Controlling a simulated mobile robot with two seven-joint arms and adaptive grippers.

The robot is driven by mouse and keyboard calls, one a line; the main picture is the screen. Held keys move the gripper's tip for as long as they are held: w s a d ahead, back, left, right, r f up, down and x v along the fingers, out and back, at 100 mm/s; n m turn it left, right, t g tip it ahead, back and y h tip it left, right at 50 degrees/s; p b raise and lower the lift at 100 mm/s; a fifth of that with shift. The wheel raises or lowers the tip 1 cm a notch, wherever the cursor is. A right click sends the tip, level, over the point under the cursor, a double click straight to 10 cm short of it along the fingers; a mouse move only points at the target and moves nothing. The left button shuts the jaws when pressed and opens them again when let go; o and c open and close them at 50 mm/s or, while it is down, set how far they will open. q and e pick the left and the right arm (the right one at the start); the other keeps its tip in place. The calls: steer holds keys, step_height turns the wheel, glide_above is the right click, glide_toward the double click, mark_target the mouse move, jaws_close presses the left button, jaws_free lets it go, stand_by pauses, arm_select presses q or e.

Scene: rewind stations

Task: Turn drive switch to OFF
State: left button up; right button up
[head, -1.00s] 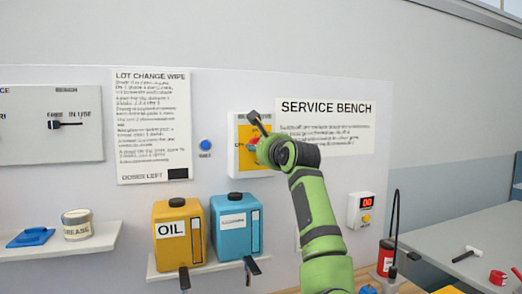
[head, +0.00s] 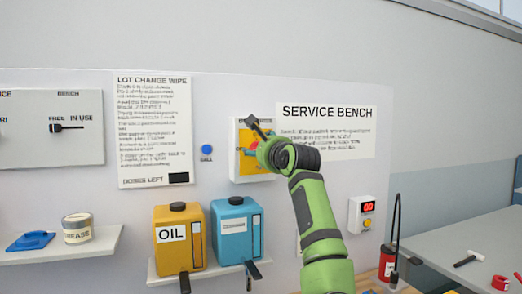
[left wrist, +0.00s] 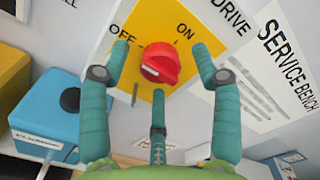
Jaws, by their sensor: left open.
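The drive switch is a red rotary knob (left wrist: 160,64) on a yellow plate (left wrist: 133,22), with OFF printed at its upper left and ON at its upper right in the left wrist view. A pale mark shows on the knob's lower left. In the head view the knob (head: 253,147) is partly hidden by my left gripper (head: 257,135). That gripper is open in front of the plate. In the left wrist view its fingers (left wrist: 158,55) stand on both sides of the knob and below it, with gaps visible. My right gripper is not in view.
A blue button (head: 207,149) is left of the switch box. A yellow oil jug (head: 180,261) and a blue jug (head: 232,212) stand on a shelf below. A SERVICE BENCH sign (head: 326,112) is to the right.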

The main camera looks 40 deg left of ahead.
arm_select(q)
steer(key=v, duration=1.2)
steer(key=shift+f, duration=0.1)
